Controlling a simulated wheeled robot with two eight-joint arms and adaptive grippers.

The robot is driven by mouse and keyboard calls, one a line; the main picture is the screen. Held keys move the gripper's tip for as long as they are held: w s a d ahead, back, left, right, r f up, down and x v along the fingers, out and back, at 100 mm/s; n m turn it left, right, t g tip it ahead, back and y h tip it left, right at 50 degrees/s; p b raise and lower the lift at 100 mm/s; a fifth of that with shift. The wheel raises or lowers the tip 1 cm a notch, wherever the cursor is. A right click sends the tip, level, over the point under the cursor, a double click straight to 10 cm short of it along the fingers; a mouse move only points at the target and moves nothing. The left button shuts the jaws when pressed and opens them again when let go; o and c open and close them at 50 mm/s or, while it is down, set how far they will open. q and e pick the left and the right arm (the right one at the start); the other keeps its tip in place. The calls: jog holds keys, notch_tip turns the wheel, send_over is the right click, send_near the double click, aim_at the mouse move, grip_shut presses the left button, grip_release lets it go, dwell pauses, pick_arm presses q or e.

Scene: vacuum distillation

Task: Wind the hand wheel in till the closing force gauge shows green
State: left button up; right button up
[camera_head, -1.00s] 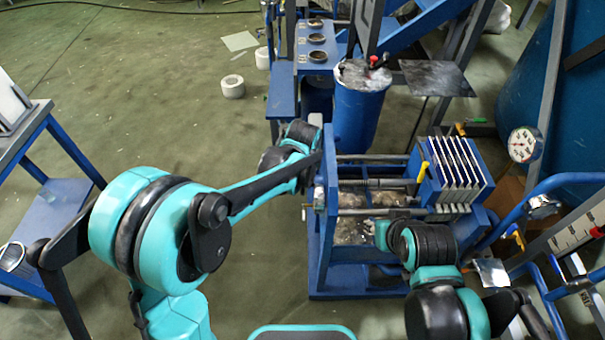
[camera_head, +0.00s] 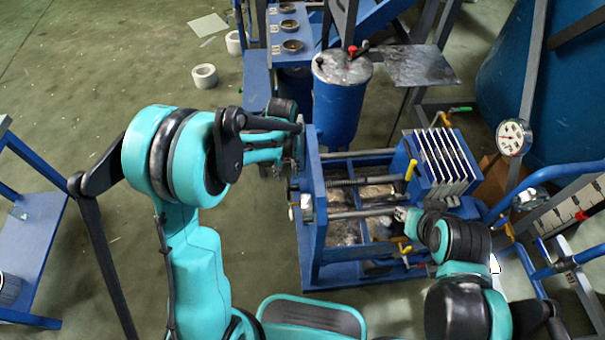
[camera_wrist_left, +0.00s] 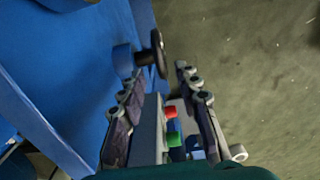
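In the left wrist view the hand wheel (camera_wrist_left: 158,53) is a dark disc seen nearly edge-on, with a blue hub on a blue plate. My left gripper (camera_wrist_left: 161,72) is open, its fingertips on either side of the wheel's near edge, not visibly closed on it. In the head view my left gripper (camera_head: 290,150) is at the left end plate of the blue press (camera_head: 310,215), largely hidden by the arm. A round white gauge (camera_head: 514,137) stands right of the press; its reading is too small to tell. My right gripper (camera_head: 408,217) is by the press's rods; its fingers are unclear.
White plates (camera_head: 445,160) stand at the press's right end. A blue drum (camera_head: 340,105) is behind it. Red and green buttons (camera_wrist_left: 172,126) show between my left fingers in the wrist view. Blue pipe rails (camera_head: 550,175) are at right. Floor left of the press is open.

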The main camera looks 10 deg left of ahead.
aim_at(287, 182)
pick_arm(q)
notch_tip(287, 182, down, 7)
jog(key=b, duration=0.3)
jog(key=shift+s+f, duration=0.15)
jog(key=shift+f, duration=0.05)
jog(key=shift+c, duration=0.3)
grip_shut()
